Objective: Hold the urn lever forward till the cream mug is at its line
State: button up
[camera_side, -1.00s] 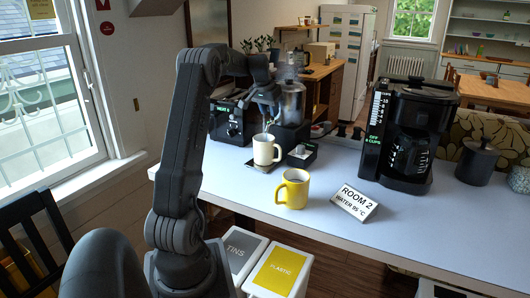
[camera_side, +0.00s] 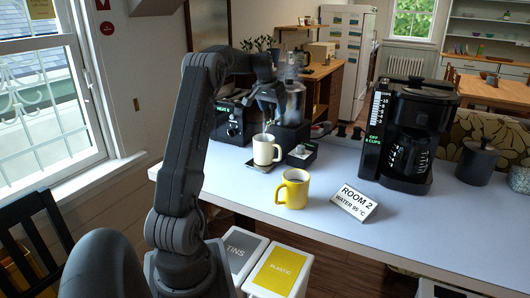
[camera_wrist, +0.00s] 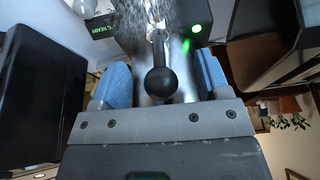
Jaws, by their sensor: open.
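The cream mug (camera_side: 266,150) stands upright on a dark flat tray (camera_side: 262,166) on the counter. I cannot make out its line or the level inside. My gripper (camera_side: 268,108) is above and just behind the mug in the side view, and hides much of the urn. In the wrist view, the lever's black ball knob (camera_wrist: 161,83) sits between the open blue-padded fingers of my gripper (camera_wrist: 160,85), with visible gaps on both sides. A thin pale streak shows above the mug; I cannot tell whether it is running water.
A yellow mug (camera_side: 293,189) and a "ROOM 2, WATER 95 °C" sign (camera_side: 354,203) stand nearer the counter's front. A small black box (camera_side: 301,154) is right of the cream mug. A coffee maker (camera_side: 408,135) stands further right. Free counter lies left of the yellow mug.

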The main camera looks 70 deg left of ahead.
jog(key=o, duration=0.5)
jog(key=shift+o, duration=0.2)
jog(key=v, duration=0.8)
jog(key=shift+w+a, duration=0.15)
jog(key=shift+w, duration=0.05)
